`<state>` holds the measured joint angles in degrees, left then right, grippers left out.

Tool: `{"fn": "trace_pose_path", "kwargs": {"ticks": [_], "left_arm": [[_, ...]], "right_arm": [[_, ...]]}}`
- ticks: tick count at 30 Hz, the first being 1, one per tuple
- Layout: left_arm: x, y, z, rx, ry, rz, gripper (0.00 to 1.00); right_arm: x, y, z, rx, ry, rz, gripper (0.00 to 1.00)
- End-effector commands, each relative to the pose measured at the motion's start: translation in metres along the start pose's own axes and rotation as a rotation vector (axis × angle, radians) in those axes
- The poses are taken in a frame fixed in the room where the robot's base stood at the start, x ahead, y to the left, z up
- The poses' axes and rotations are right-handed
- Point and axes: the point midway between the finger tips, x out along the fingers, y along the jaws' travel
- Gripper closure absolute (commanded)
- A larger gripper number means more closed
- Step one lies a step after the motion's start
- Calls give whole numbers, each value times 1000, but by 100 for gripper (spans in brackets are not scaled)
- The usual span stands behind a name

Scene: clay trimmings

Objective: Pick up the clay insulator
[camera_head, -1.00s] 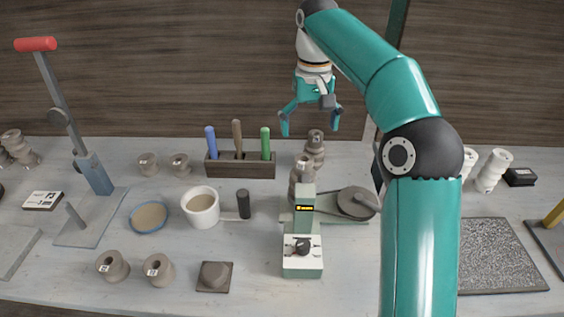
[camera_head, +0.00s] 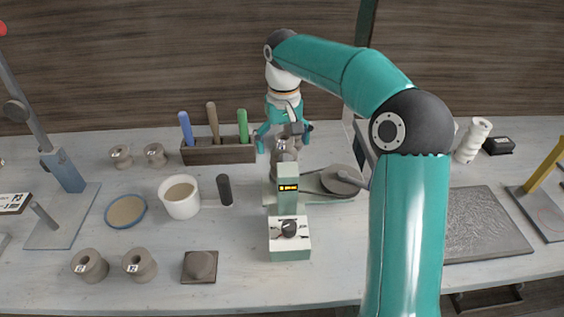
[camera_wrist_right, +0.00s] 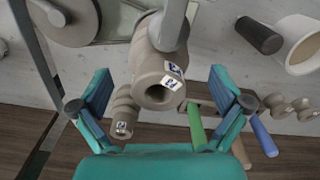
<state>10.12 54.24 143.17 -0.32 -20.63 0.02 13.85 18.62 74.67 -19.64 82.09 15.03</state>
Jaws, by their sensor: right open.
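A grey-brown ribbed clay insulator (camera_head: 284,158) stands at the green and white machine (camera_head: 289,207) in the middle of the bench. In the right wrist view the insulator (camera_wrist_right: 158,72) shows its open bore and small labels, between the two teal fingers. My right gripper (camera_head: 284,136) is open, just above and behind it, with one finger on each side. I cannot tell whether either finger touches it. A smaller-looking ribbed insulator (camera_wrist_right: 123,110) is beside it in the wrist view, near the left finger. My left gripper is not in view.
A wooden tool holder (camera_head: 220,154) with coloured handles stands close to the left of the gripper. A white mug (camera_head: 181,199) and a dark cylinder (camera_head: 225,190) are left of the machine. Several other clay pieces lie at the left. The bench front has free room.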

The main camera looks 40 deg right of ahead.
Motion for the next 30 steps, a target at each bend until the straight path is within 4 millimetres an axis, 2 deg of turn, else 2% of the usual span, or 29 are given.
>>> {"fn": "trace_pose_path", "kwargs": {"ticks": [6,9,17,20,30], "left_arm": [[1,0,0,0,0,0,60],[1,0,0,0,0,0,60],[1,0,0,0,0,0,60],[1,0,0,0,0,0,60],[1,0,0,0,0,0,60]], "right_arm": [[32,1,3,0,-5,1,0],[42,1,2,0,-3,1,0],[45,1,2,1,-2,0,0],[45,1,2,1,-2,0,13],[45,0,2,0,-2,0,70]]}}
